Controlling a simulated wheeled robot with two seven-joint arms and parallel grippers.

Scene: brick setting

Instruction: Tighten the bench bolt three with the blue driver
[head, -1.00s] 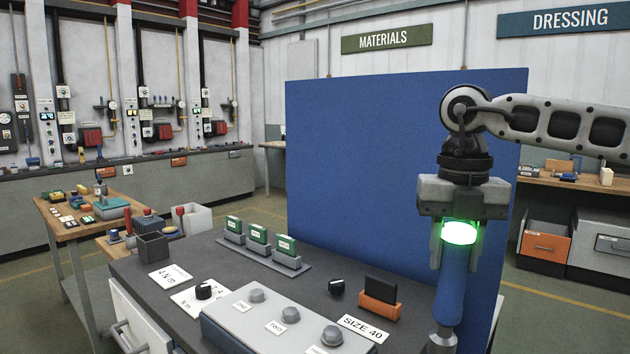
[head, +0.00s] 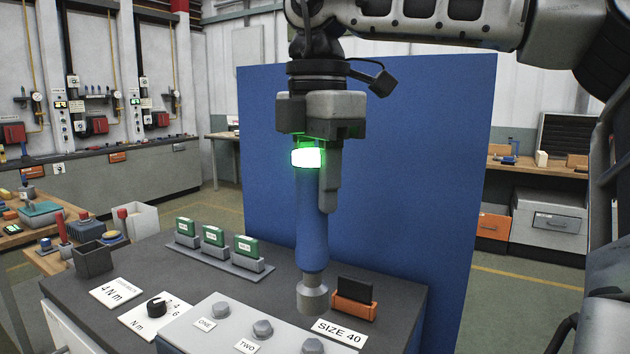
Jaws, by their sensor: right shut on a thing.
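My right gripper (head: 314,190) is shut on the blue driver (head: 312,235), which hangs upright with its grey socket end (head: 312,298) down. A ring near the driver's top glows green. Bolt three (head: 313,346) shows at the bottom edge of the grey block (head: 205,330), below the socket in the picture. A gap shows between socket and bolt. Bolt two (head: 263,328) and bolt one (head: 220,309) stand to the left, beside labels TWO and ONE. My left gripper is not in view.
An orange holder (head: 350,308) with a black plate stands right of the driver, behind the SIZE 40 card (head: 338,331). A torque dial (head: 157,306) and 4 Nm card (head: 118,291) lie left. Green-topped pieces (head: 213,236) line the back. A blue panel (head: 400,180) stands behind the bench.

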